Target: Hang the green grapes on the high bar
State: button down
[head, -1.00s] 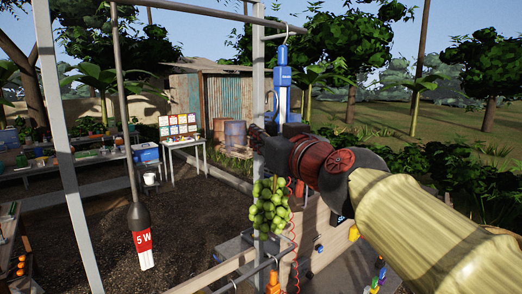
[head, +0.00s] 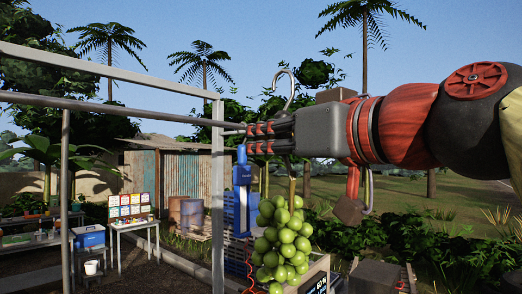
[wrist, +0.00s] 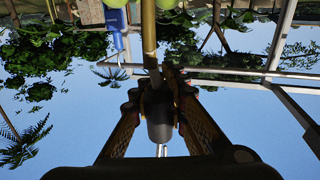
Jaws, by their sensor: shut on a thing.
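The bunch of green grapes (head: 283,245) hangs upright below my gripper on a stem with a metal hook (head: 287,88) at its top. My gripper (head: 258,138) points left and is shut on the stem between hook and grapes; the hook's curve stands above the fingers. The thin high bar (head: 110,112) runs from the left edge to near my fingertips. The hook appears apart from it; depth is unclear.
A thicker frame beam (head: 110,72) runs above the thin bar, joined to an upright post (head: 217,190). A blue device (head: 242,178) hangs close by my fingertips and also shows in the wrist view (wrist: 115,22). A shed and table stand farther back.

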jog(key=w+a+f+p, duration=0.2)
jog(key=w+a+p, duration=1.2)
jog(key=a, duration=0.5)
jog(key=shift+w+a+f, duration=0.25)
jog(key=shift+w, duration=1.15)
dwell(1.5)
jog(key=c, duration=1.7)
grip_release()
jog(key=shift+f, duration=0.1)
jog(key=shift+o, duration=0.2)
jog(key=shift+s, duration=0.1)
